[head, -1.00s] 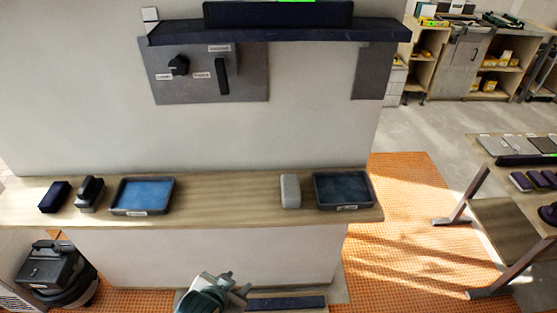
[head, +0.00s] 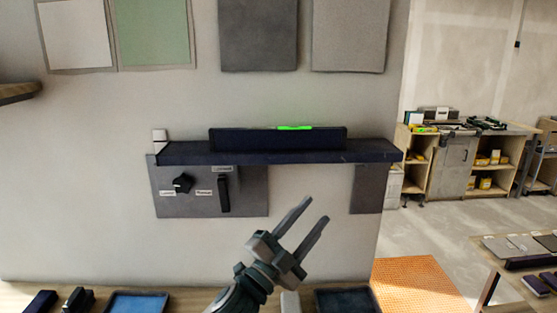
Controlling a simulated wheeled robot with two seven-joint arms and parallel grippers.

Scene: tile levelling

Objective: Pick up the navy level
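The navy level (head: 277,140) lies along the top of a dark navy ledge (head: 290,153) on the wall, with a bright green strip on its upper edge. My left gripper (head: 315,209) is raised in front of the wall, below and a little right of the level. Its two fingers point up and to the right, spread apart with nothing between them. It appears apart from the level. My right gripper is not in the head view.
A grey panel (head: 173,205) with a knob and a handle is under the ledge. A wooden counter (head: 193,296) with trays and blocks runs along the bottom. Tile samples (head: 258,35) hang above. Shelving (head: 418,165) stands at the right.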

